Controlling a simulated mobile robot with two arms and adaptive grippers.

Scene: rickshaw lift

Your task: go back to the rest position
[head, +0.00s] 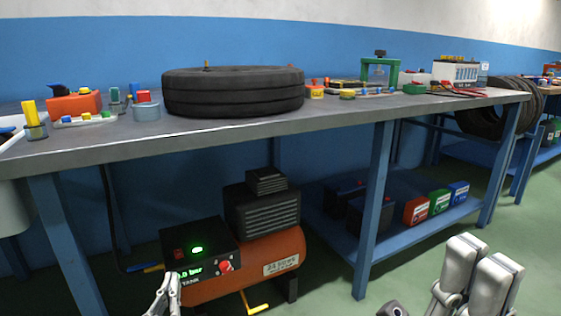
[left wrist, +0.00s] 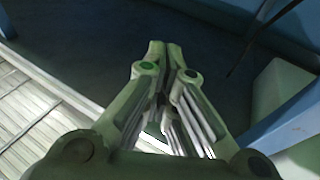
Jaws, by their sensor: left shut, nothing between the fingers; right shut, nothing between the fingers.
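My left gripper (head: 166,296) shows at the bottom edge of the head view, in front of the compressor's control box. In the left wrist view its two fingers (left wrist: 165,48) meet at the tips, shut with nothing between them. My right gripper (head: 478,272) is at the bottom right of the head view, over the green floor and apart from the bench. It is shut and holds nothing; its lower part is cut off by the frame.
A long workbench (head: 240,132) with blue legs spans the view, with a tire (head: 235,95) lying on it. Under it stand an orange compressor (head: 240,262) and a low shelf (head: 400,240) with coloured boxes. Green floor (head: 540,215) is open at the right.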

